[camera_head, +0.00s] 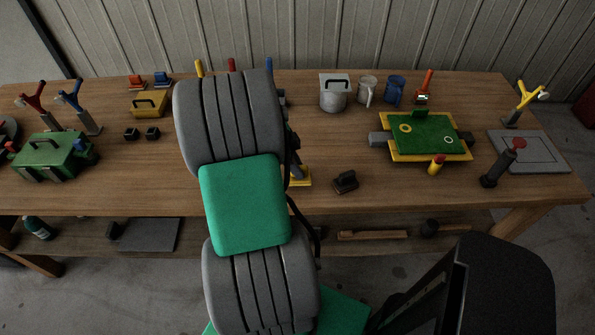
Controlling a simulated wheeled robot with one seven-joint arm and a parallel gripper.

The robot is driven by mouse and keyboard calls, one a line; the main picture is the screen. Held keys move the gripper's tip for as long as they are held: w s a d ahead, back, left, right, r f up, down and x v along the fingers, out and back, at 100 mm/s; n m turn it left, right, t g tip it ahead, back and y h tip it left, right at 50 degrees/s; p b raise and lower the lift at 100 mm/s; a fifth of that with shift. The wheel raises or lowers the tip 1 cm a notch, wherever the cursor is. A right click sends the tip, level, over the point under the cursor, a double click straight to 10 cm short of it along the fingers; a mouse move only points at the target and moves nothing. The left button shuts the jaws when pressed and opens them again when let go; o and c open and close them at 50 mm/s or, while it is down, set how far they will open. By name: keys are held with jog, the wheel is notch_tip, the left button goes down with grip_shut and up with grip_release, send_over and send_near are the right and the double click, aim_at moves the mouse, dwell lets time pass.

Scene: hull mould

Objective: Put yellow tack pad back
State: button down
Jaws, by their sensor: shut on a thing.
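My arm, with grey ribbed joints and a green cover, fills the middle of the view and hides the table behind it. My gripper is not visible; it is probably behind the arm. I cannot make out the yellow tack pad for certain. A yellow piece (300,178) shows just right of my arm at table height, partly hidden; I cannot tell what it is. A red pad-like block (137,82) and a blue one (162,79) sit side by side at the back left of the table (330,206).
A yellow handled box (149,104) and green toolbox (52,156) stand left. A dark handled block (345,182) lies right of my arm. A green-topped yellow tray (425,136), grey pot (334,93) and grey plate (530,151) stand right.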

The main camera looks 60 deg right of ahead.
jog(key=shift+s+f, duration=0.1)
jog(key=shift+f, duration=1.25)
jog(key=c, duration=1.3)
grip_release()
jog(key=v, duration=1.2)
jog(key=w+a+r+n+t+h, duration=0.1)
jog(key=w+a+r+n+t, duration=0.15)
jog(key=w+a+n, duration=0.4)
jog(key=w+a+n+t+y, duration=0.1)
jog(key=a+n, duration=0.7)
jog(key=a, duration=0.1)
jog(key=w+a+r+n+t+y, duration=0.1)
jog(key=w+a+n+t, duration=0.1)
jog(key=a+n, duration=0.6)
jog(key=w+a+n+t+y, duration=0.1)
jog(key=a+n+t, duration=0.1)
jog(key=a+n, duration=0.6)
jog(key=shift+w+a+r+n+b, duration=0.1)
jog(key=shift+a+b, duration=0.05)
jog(key=shift+a, duration=0.55)
jog(key=shift+w+a+r+n+b, duration=0.1)
jog(key=shift+w+a+r, duration=0.05)
jog(key=shift+a, duration=0.55)
jog(key=shift+w+a+r+n+b, duration=0.1)
jog(key=shift+a+b, duration=0.05)
jog(key=shift+a, duration=0.55)
